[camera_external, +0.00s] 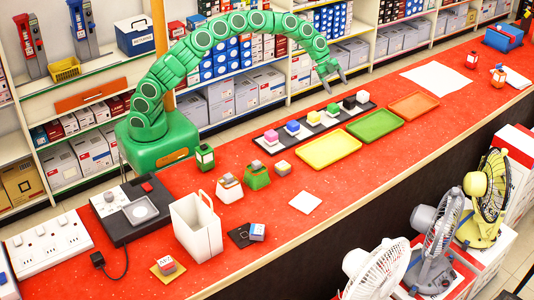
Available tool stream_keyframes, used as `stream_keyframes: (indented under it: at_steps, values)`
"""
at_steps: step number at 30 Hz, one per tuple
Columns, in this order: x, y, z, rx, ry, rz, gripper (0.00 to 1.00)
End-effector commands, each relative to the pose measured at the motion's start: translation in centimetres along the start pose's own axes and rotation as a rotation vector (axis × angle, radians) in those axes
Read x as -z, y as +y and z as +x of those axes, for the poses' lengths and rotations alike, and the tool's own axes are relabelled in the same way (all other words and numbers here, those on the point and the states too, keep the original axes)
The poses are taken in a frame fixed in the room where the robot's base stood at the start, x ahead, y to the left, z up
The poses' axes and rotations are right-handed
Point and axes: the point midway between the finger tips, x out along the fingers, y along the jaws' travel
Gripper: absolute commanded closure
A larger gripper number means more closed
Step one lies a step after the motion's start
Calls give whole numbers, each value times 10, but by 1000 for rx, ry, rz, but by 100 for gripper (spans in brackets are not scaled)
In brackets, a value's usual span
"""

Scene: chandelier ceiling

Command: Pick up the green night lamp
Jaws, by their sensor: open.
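Two small green things stand on the red counter (330,215). One is an upright lantern-like green item (205,158) beside my green base. The other is a squat, tapered green item (256,178) with a block-like top, standing farther right. I cannot tell for certain which is the night lamp; the upright one looks more like a lamp. My gripper (333,84) is open and empty at the end of my arched green arm. It is raised near the counter's back edge, well to the right of both green items and touching neither.
A white bin (196,228) and a white tapered item (229,187) stand near the green items. A black strip with coloured blocks (293,128) and yellow (330,150), green (374,125) and orange (414,106) trays lie mid-counter. Shelves line the back; fans (376,268) stand in front.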

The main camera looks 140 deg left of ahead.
Motion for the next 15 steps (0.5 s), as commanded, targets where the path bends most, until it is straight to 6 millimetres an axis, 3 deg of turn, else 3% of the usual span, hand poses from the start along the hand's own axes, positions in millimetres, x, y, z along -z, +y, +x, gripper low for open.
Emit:
stream_keyframes:
  at_steps: [6, 15]
  values:
    - [-3, 1, -33, -65, 267, -277, 23]
    - [2, -8, -78, -95, 500, -404, 23]
